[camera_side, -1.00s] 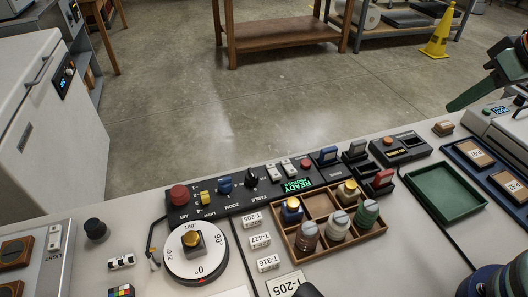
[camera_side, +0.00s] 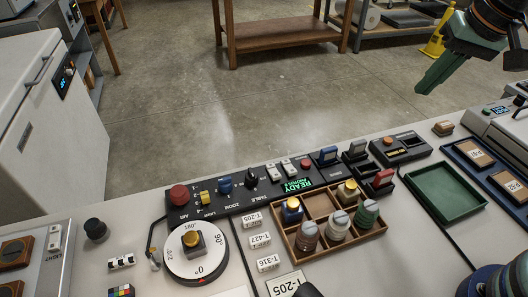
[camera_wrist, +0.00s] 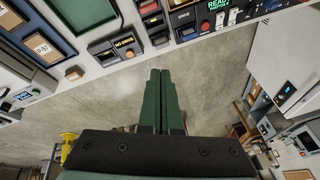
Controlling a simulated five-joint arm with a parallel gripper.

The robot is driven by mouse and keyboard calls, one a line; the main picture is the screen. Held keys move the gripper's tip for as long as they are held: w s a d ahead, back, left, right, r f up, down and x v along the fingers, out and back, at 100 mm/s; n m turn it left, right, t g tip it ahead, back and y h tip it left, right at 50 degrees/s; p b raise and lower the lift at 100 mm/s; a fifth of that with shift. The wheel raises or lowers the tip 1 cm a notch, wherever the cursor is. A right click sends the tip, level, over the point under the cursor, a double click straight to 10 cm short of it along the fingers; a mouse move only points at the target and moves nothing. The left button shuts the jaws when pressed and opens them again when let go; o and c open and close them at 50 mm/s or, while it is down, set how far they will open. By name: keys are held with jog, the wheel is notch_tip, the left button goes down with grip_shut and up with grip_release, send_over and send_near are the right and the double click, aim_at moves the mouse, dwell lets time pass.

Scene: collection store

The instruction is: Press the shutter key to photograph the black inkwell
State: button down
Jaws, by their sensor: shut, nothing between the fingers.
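A dark inkwell with a brass-coloured top (camera_side: 193,240) sits on the white round turntable (camera_side: 178,263). A black control panel (camera_side: 215,208) behind it carries a red button, coloured switches, a knob, white keys (camera_side: 287,166) and a lit green READY display (camera_side: 296,185). A small red button (camera_side: 305,165) is beside the white keys. I cannot read which control is the shutter key. My gripper (camera_side: 424,88) has green fingers, shut and empty, raised beyond the far table edge at upper right. In the wrist view its fingers (camera_wrist: 160,74) lie together over the floor, near the panel row.
A divided wooden box (camera_side: 312,254) holds several inkwells or bottles. A green tray (camera_side: 443,206) is empty. A black device with a lit window (camera_side: 402,148) and a blue tray (camera_side: 474,148) with labelled blocks stand to the right. Air above the table's far edge is clear.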

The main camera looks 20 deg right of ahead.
jog(key=w+a+f+m+g, duration=0.2)
jog(key=w+a+m, duration=0.4)
jog(key=w, duration=0.1)
jog(key=m+g, duration=0.2)
jog(key=m, duration=0.5)
send_over(307, 162)
notch_tip(307, 162, down, 7)
jog(key=shift+s, duration=0.25)
jog(key=shift+d, duration=0.15)
notch_tip(307, 162, down, 14)
jog(key=shift+w, duration=0.15)
